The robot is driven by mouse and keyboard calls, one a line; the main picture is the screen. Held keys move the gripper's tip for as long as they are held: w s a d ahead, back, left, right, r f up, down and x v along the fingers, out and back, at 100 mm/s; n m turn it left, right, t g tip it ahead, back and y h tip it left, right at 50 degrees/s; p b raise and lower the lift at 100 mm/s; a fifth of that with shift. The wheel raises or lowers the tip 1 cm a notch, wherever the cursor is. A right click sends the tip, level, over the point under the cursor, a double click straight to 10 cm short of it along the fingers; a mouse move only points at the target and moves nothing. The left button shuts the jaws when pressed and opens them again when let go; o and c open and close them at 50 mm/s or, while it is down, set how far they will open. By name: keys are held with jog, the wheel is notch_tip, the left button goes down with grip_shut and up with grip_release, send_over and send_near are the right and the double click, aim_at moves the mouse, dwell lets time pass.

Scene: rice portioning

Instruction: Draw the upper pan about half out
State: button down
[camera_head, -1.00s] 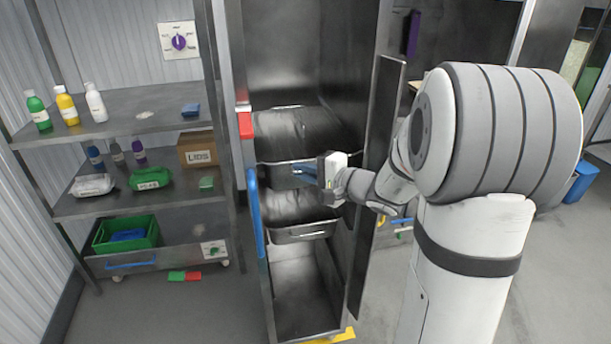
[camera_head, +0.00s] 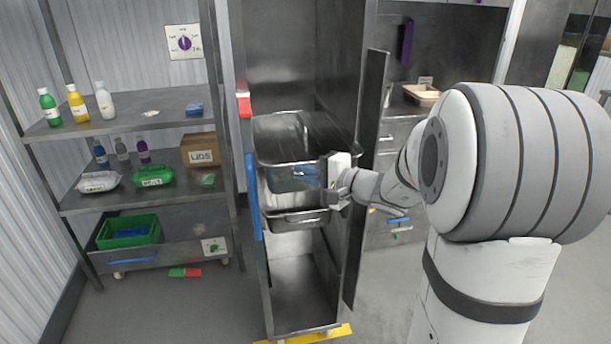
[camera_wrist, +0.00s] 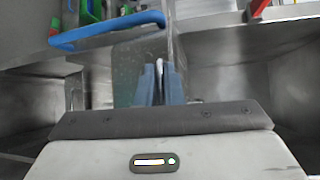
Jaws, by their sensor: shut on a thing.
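The upper pan (camera_head: 283,181) is a deep steel pan in the tall steel cabinet, and it stands out toward me over the lower pan (camera_head: 298,218). It looks level and empty. My gripper (camera_head: 306,173) is at the upper pan's front wall, right of its middle, with its blue fingers shut on the pan. In the wrist view the blue fingers (camera_wrist: 158,84) are close together, and what lies between them is mostly hidden. The lower pan's front shows just below the upper pan.
The cabinet's open door (camera_head: 368,170) stands close to the right of my gripper. A blue handle (camera_head: 253,195) is on the cabinet's left side. A shelf rack (camera_head: 110,128) with bottles and packages stands left. The cabinet's lower part is empty.

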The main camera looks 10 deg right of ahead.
jog(key=shift+f, duration=0.15)
jog(key=c, duration=1.5)
grip_release()
jog(key=v, duration=0.8)
jog(key=shift+b, duration=0.3)
jog(key=shift+a, duration=0.15)
